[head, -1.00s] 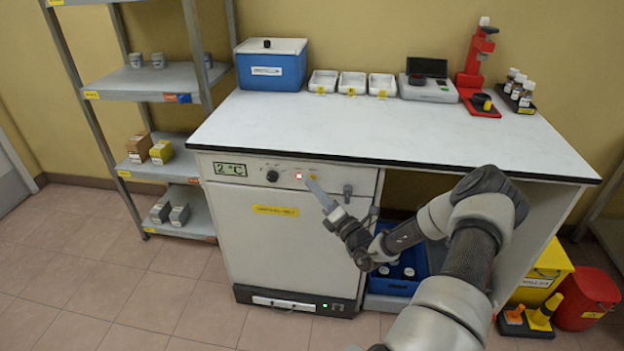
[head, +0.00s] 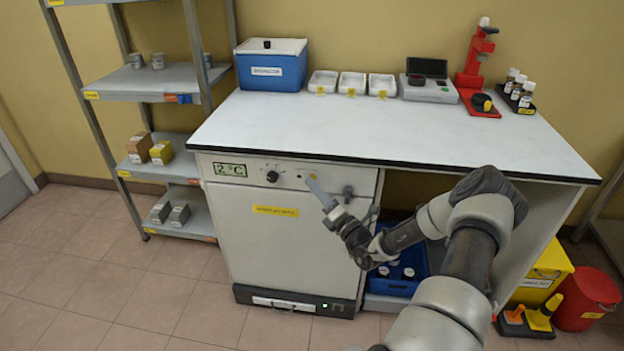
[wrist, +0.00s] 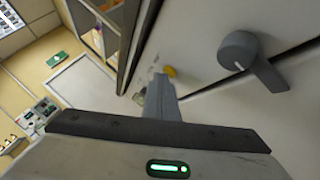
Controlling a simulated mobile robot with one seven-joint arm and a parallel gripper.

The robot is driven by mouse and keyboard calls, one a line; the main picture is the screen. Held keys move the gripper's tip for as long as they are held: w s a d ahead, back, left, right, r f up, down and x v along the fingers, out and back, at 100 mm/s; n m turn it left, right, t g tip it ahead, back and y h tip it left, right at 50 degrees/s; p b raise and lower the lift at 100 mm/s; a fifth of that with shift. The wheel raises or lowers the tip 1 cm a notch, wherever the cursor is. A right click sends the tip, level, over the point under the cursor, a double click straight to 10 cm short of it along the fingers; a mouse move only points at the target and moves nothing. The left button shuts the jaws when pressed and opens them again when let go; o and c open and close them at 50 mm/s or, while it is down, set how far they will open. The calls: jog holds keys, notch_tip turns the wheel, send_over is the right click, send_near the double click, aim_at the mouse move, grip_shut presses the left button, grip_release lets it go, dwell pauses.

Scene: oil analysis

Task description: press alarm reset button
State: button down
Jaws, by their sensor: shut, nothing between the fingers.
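The white under-bench cabinet (head: 250,235) has a front panel with a 2 °C display, a black knob (head: 272,176), a small indicator (head: 299,176) that looks unlit, and a small orange-yellow button (head: 314,176). The button also shows in the wrist view (wrist: 169,71). My gripper (head: 311,183) is shut and empty, its grey fingers pointing at the panel. In the wrist view my fingertips (wrist: 162,82) are right beside the button, which shows past them. I cannot tell whether they touch it. No label for the button is readable.
A grey turn latch (head: 348,190) sits on the panel just right of my gripper. The bench top (head: 400,125) overhangs above. A blue crate (head: 398,285) with bottles stands under the bench at right. The floor in front is clear.

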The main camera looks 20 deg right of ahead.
jog(key=shift+s+a+p, duration=0.3)
jog(key=shift+s+p, duration=0.05)
jog(key=shift+s, duration=0.25)
jog(key=shift+s+a+p, duration=0.7)
jog(key=shift+s, duration=0.35)
jog(key=shift+s+a+p, duration=0.65)
jog(key=shift+s+a, duration=0.05)
jog(key=shift+s, duration=0.3)
